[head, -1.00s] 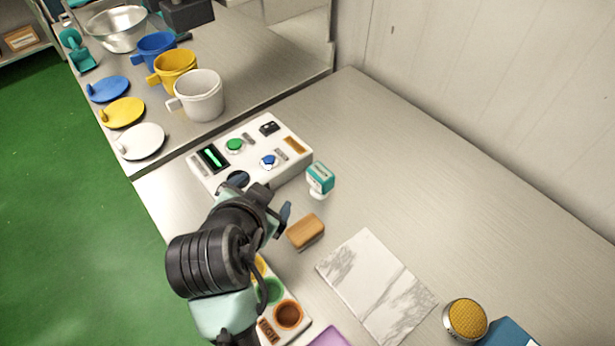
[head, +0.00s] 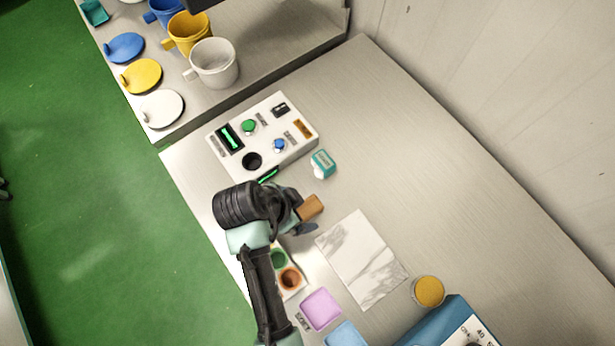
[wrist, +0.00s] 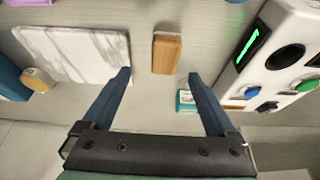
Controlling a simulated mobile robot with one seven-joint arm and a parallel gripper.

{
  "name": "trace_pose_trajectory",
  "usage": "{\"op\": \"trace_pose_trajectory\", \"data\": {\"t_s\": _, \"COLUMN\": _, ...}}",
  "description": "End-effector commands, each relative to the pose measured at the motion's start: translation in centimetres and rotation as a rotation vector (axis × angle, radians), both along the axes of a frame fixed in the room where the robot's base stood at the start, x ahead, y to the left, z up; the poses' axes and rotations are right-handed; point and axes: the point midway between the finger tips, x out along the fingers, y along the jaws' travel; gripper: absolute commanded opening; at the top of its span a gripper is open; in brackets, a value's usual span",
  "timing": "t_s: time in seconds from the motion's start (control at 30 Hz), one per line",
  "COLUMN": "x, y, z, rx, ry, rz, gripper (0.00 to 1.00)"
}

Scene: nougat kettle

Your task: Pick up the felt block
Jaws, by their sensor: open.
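The felt block (head: 311,207) is a small block with a tan-brown wooden-looking top, lying on the metal counter between the control box and the marble slab. My gripper (head: 302,212) is right over it in the head view and partly hides it. In the wrist view the block (wrist: 166,54) shows whole, with a thin pale layer at one end. There my gripper (wrist: 159,78) is open and empty, its two blue fingers apart, with the block between and just beyond the tips. Contact cannot be told.
A yellow-topped round item (head: 429,291) sits farther right.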

Motion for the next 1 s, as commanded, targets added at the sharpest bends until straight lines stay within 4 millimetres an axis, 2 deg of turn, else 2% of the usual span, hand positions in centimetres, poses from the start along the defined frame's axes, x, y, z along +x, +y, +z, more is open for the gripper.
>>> {"op": "trace_pose_trajectory", "data": {"t_s": 0.1, "x": 0.3, "y": -0.4, "z": -1.2, "rx": 0.0, "ry": 0.0, "rz": 0.0, "gripper": 0.93}}
{"op": "trace_pose_trajectory", "data": {"t_s": 0.37, "x": 0.9, "y": -0.8, "z": -2.5, "rx": 0.001, "ry": -0.001, "rz": 0.0, "gripper": 0.93}}
{"op": "trace_pose_trajectory", "data": {"t_s": 0.7, "x": 1.9, "y": -1.6, "z": -6.1, "rx": 0.001, "ry": -0.002, "rz": 0.001, "gripper": 0.93}}
{"op": "trace_pose_trajectory", "data": {"t_s": 1.0, "x": 2.0, "y": -1.8, "z": -6.7, "rx": 0.002, "ry": -0.003, "rz": 0.002, "gripper": 0.93}}
